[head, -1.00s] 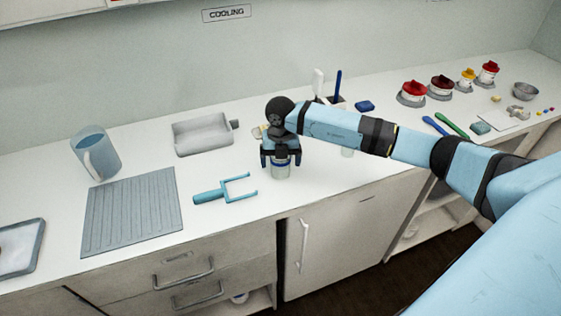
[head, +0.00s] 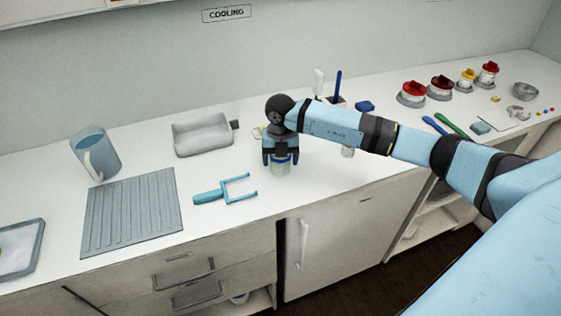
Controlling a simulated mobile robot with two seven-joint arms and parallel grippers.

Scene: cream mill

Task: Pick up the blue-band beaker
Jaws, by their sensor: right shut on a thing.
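The blue-band beaker (head: 281,168) is a small clear vessel with a blue band near its top. It is upright on or just above the white counter, right of the light-blue fork-shaped tool; I cannot tell if its base touches the counter. My right gripper (head: 281,158) points down from above and is shut on the beaker near its band. The fingers and wrist hide the beaker's top. My left gripper is not in view.
The light-blue forked tool (head: 225,190) lies close to the left. A grey tray (head: 203,135) and a blue jug (head: 96,155) stand behind left. Another small vessel (head: 347,152) stands right, under my arm. The counter's front edge (head: 290,212) is near.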

